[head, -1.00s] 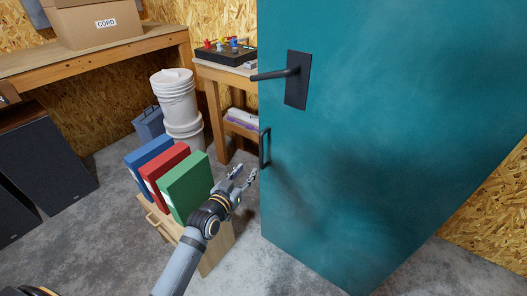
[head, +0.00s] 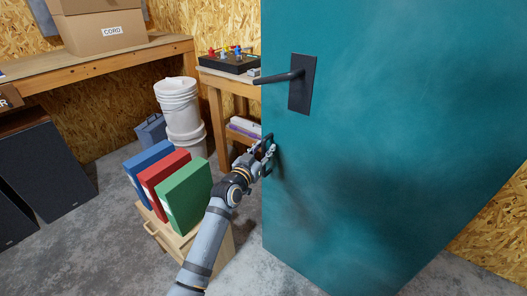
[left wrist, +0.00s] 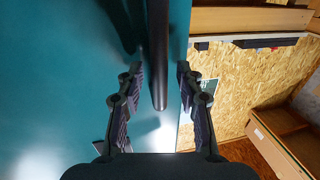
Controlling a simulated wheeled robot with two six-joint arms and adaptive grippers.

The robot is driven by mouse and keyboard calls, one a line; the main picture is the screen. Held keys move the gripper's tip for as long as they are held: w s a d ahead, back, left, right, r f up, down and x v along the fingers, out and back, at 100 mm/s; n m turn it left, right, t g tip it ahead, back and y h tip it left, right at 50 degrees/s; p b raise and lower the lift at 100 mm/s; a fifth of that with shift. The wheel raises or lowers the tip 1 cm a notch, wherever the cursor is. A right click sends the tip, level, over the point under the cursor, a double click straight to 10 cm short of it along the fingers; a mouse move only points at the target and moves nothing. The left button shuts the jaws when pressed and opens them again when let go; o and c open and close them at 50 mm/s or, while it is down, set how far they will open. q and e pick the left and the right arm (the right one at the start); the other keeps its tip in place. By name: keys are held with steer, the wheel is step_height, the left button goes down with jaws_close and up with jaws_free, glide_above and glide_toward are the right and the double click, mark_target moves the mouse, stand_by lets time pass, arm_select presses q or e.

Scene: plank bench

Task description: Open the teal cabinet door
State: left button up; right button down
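The teal cabinet door (head: 380,130) fills the right half of the head view. A dark lever handle (head: 284,77) on a black plate sits high near its left edge. The fingers are open, with a gap on each side of the bar. My right gripper is not in view.
Blue, red and green binders (head: 186,193) stand on a small wooden cabinet (head: 220,244) close beside my left arm. White buckets (head: 182,115) and a side table (head: 216,95) stand behind. Bare concrete floor lies left of the door's foot.

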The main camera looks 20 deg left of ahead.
arm_select(q)
jaws_close()
stand_by(0.8)
